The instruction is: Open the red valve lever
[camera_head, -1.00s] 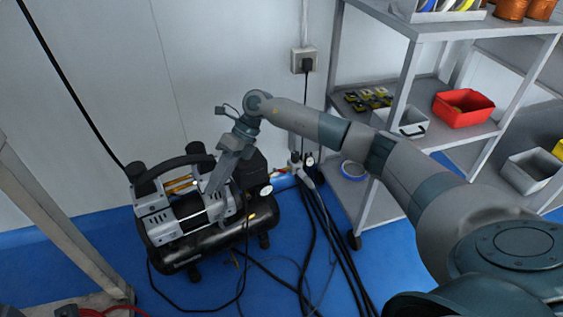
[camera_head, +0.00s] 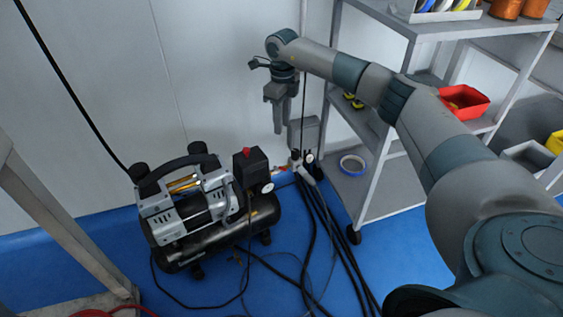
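An air compressor (camera_head: 205,215) with a black tank stands on the blue floor by the wall. A small red knob (camera_head: 246,152) tops its black box. A hose fitting (camera_head: 297,163) with gauges is right of the compressor. A small reddish piece (camera_head: 279,170) shows beside the fitting, too small to identify surely as the red valve lever. My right gripper (camera_head: 289,136) points down above the fitting, its fingers apart and nothing seen between them. Whether it touches the fitting cannot be told. My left gripper is out of view.
A grey shelf rack (camera_head: 384,165) stands at the right, with a red bin (camera_head: 463,102) and a blue-rimmed roll (camera_head: 352,165). Black hoses (camera_head: 318,225) run down across the floor. A grey frame (camera_head: 50,205) stands at the left.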

